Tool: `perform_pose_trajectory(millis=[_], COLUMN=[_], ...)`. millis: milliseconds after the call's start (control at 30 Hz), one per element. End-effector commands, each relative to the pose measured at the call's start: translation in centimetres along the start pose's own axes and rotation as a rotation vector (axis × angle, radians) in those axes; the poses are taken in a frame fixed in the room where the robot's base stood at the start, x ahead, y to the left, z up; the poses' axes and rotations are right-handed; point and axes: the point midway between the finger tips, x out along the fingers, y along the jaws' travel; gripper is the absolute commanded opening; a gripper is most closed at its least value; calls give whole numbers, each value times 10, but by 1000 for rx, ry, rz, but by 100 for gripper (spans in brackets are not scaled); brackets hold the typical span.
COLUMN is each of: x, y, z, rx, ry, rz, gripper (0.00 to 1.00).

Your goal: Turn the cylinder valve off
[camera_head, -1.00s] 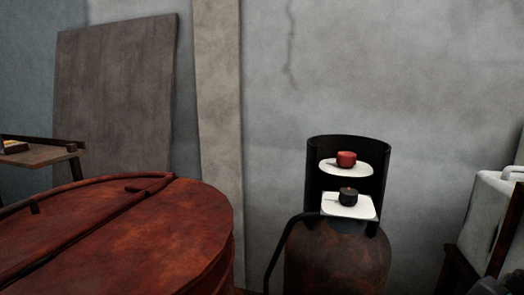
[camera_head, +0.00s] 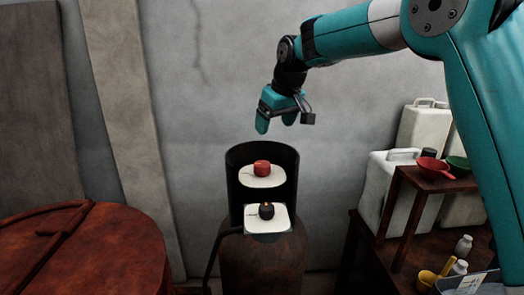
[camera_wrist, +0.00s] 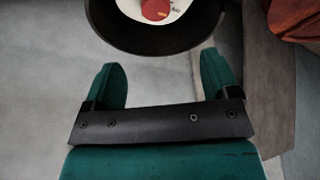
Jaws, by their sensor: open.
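A rusty brown cylinder (camera_head: 262,262) stands against the wall with a dark curved guard (camera_head: 262,152) around its top. Inside the guard are two white plates, the upper with a red knob (camera_head: 262,168) and the lower with a dark knob (camera_head: 266,210). I cannot tell which of them is the cylinder valve. My gripper (camera_head: 276,128) is open and empty, pointing down above the guard, apart from both knobs. In the wrist view my gripper (camera_wrist: 162,82) shows its two fingers spread, with the red knob (camera_wrist: 156,9) partly cut off at the top edge. The dark knob is hidden there.
A large rusty red lidded vat (camera_head: 95,250) stands at the left. At the right, a wooden stand (camera_head: 410,178) carries a red funnel (camera_head: 434,168) and a green bowl; white canisters (camera_head: 385,175) stand behind it. Boards lean on the wall at the left.

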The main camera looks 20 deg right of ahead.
Motion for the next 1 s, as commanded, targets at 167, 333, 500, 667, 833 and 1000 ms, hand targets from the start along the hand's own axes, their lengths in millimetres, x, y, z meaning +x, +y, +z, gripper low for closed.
perform_pose_trajectory(millis=[167, 333, 500, 667, 833, 1000], x=[10, 40, 79, 115, 147, 167], y=[7, 8, 8, 8, 8, 8], z=[-7, -7, -7, -7, -7, -8], rx=[6, 6, 7, 7, 6, 6], ry=[3, 0, -1, 0, 2, 5], rz=[10, 8, 8, 9, 9, 9], gripper=[81, 81, 81, 81, 81, 81])
